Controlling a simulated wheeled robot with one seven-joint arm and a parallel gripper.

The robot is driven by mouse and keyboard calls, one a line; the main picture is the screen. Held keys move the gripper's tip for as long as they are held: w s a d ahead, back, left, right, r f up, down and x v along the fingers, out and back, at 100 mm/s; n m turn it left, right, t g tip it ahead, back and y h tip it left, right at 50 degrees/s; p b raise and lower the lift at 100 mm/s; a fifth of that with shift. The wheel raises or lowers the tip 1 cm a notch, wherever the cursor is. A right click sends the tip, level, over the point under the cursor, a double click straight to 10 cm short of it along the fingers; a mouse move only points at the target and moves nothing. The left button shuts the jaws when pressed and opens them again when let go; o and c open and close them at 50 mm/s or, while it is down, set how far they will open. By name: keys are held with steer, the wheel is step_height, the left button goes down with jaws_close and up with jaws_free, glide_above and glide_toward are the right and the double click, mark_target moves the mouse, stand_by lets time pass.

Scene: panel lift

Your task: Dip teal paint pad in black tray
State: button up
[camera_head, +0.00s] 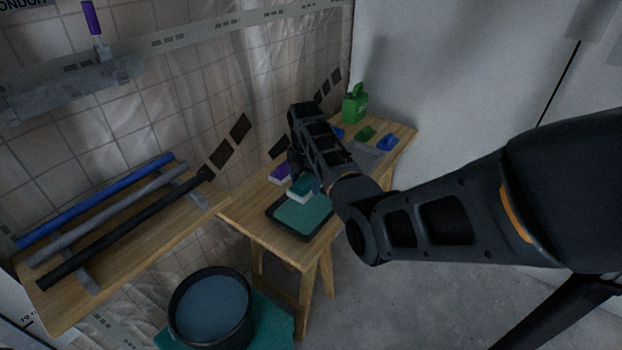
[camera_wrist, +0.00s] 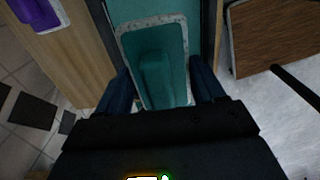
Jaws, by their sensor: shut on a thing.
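The teal paint pad (camera_head: 300,187) has a teal handle and a whitish pad edge. In the wrist view the pad (camera_wrist: 157,75) sits between the two fingers of my gripper (camera_wrist: 160,92), which is shut on its handle. The black tray (camera_head: 302,217) holds teal paint and lies on the wooden table. The pad is over the back left part of the tray in the head view. The tray's dark rim (camera_wrist: 211,30) and teal paint show behind the pad in the wrist view. I cannot tell whether the pad touches the paint. My arm hides part of the tray's right side.
A purple pad (camera_head: 280,173) lies left of the tray on the wooden table (camera_head: 262,215). A green container (camera_head: 355,103), a green pad (camera_head: 365,133) and a blue pad (camera_head: 387,142) are at the table's far end. A bucket (camera_head: 211,307) stands below, and pipes (camera_head: 120,222) lie on a left shelf.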

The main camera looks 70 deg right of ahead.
steer(key=shift+f+b, duration=3)
steer(key=shift+f, duration=1.55)
steer(key=shift+r, duration=0.1)
step_height(320, 180, up, 5)
steer(key=p, duration=0.5)
steer(key=shift+r, duration=0.1)
steer(key=shift+r+p, duration=0.65)
steer(key=shift+r, duration=0.4)
